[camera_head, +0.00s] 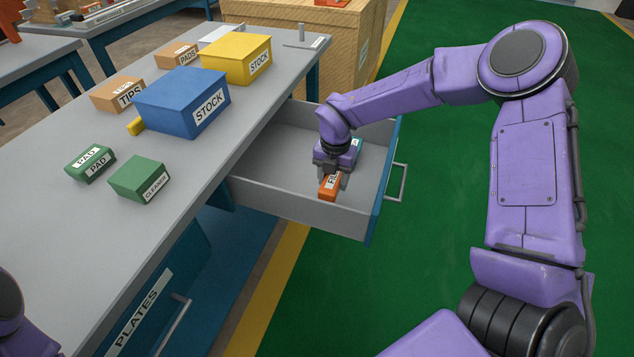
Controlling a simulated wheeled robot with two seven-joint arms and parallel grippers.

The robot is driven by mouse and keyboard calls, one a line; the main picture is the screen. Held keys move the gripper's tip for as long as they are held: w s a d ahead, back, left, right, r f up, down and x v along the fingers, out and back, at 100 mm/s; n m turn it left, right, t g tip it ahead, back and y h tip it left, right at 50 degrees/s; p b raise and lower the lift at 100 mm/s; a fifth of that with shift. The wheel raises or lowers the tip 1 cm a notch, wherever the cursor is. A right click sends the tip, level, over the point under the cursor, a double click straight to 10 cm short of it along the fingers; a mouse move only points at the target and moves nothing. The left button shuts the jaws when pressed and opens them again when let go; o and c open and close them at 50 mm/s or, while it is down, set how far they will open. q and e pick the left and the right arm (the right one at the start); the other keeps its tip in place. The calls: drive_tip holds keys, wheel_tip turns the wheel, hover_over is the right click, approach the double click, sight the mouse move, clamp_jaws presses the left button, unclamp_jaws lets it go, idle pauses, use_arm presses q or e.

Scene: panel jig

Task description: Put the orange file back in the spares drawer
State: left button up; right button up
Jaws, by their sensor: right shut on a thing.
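The orange file (329,187) is a small orange block with a partly hidden label that starts with "FI". My right gripper (333,173) points down and is shut on it, inside the outline of the open grey drawer (289,205). I cannot tell whether the file touches the drawer floor. The drawer is pulled out from the right side of the workbench.
The grey workbench (75,255) holds a blue STOCK box (170,98), a yellow STOCK box (228,57), brown boxes and two green boxes (137,181). Below is a shut drawer labelled PLATES (140,312). A wooden crate (335,45) stands behind. The green floor at right is clear.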

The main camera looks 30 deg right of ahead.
wheel_tip(320, 180, down, 7)
drive_tip(key=shift+f+b, duration=0.15)
drive_tip(key=shift+b, duration=0.15)
drive_tip(key=o, duration=1)
wheel_tip(320, 180, up, 12)
drive_tip(key=shift+r+p, duration=0.2)
drive_tip(key=shift+p, duration=0.2)
